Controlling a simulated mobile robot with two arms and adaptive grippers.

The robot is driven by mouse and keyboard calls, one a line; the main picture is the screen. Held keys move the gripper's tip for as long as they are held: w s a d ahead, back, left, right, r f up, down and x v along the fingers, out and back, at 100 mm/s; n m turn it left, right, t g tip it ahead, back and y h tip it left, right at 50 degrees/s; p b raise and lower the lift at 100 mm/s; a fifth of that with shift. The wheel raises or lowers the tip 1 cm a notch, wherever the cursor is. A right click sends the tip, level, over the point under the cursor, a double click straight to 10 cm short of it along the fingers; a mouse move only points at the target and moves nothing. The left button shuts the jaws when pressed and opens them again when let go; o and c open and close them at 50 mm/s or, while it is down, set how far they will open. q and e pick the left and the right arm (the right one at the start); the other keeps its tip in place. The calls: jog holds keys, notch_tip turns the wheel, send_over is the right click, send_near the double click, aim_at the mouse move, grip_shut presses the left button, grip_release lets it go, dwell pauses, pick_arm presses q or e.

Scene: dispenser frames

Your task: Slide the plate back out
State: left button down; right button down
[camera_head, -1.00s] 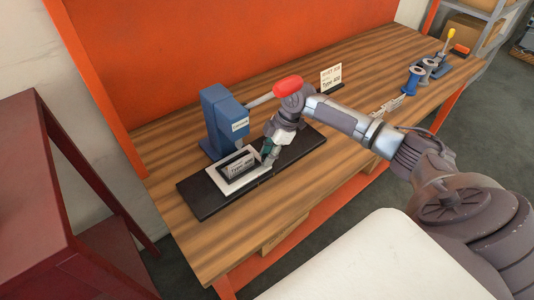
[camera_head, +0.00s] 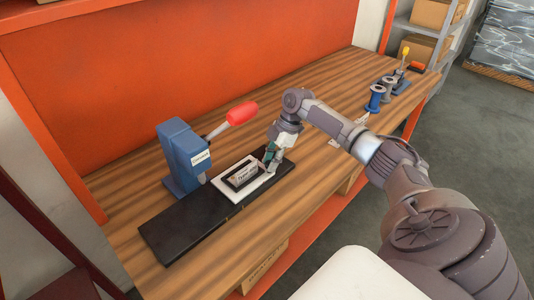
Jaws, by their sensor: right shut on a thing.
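The white plate (camera_head: 222,184) sits on the long black base (camera_head: 185,229), toward its right part, with a dark labelled block (camera_head: 242,177) on it. My right gripper (camera_head: 270,162) is shut on the right end of the plate. Its fingertips are small, and the exact grip point is partly hidden. The blue press (camera_head: 178,150), with a red-knobbed lever (camera_head: 240,113) pointing up to the right, stands behind the base. The plate is to the right of the press head. My left gripper is out of view.
Blue and grey spools (camera_head: 376,97) and a yellow-knobbed tool (camera_head: 404,54) stand at the bench's far right. An orange panel (camera_head: 190,60) closes the back. The left part of the black base is bare. Shelves with boxes (camera_head: 433,14) stand beyond the bench.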

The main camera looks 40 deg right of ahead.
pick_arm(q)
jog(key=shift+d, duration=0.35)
pick_arm(e)
jog(key=shift+d+r, duration=0.1)
jog(key=shift+d, duration=0.15)
jog(key=c, duration=0.9)
grip_release()
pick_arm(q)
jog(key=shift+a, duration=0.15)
pick_arm(e)
jog(key=v, duration=1.2)
